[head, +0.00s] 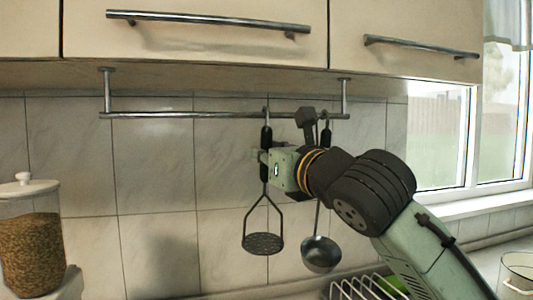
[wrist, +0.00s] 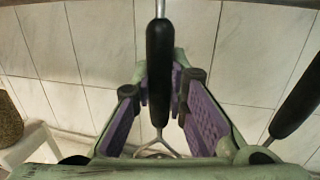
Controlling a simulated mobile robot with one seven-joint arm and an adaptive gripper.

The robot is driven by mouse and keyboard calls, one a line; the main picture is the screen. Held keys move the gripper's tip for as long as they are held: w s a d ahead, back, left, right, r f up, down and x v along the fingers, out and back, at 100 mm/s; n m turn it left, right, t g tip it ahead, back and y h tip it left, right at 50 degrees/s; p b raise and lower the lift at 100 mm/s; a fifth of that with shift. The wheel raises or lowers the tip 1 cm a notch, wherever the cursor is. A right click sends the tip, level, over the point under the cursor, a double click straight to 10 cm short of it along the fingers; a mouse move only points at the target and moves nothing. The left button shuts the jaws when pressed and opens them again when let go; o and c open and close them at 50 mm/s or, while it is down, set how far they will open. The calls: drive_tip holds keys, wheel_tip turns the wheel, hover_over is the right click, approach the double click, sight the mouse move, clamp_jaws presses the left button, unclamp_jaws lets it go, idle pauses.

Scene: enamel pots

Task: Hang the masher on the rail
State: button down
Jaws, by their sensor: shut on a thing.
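The masher (head: 262,243) hangs upright below the rail (head: 180,115), with its dark perforated head down. Its black handle (wrist: 159,70) runs between the fingers of my gripper (head: 264,156), which is shut on it. In the wrist view my gripper (wrist: 158,100) has its purple-lined fingers on both sides of the handle. The thin metal top of the masher reaches rail height in the head view. I cannot tell whether its hook is over the rail or only in front of it.
A ladle (head: 320,254) hangs from the rail just right of the masher; its black handle (wrist: 298,103) shows in the wrist view. Cabinets (head: 200,40) are above the rail. A filled jar (head: 30,240) stands at left, a wire rack (head: 365,288) below. The rail's left part is free.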

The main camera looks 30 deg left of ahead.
drive_tip(key=c, duration=1.5)
unclamp_jaws()
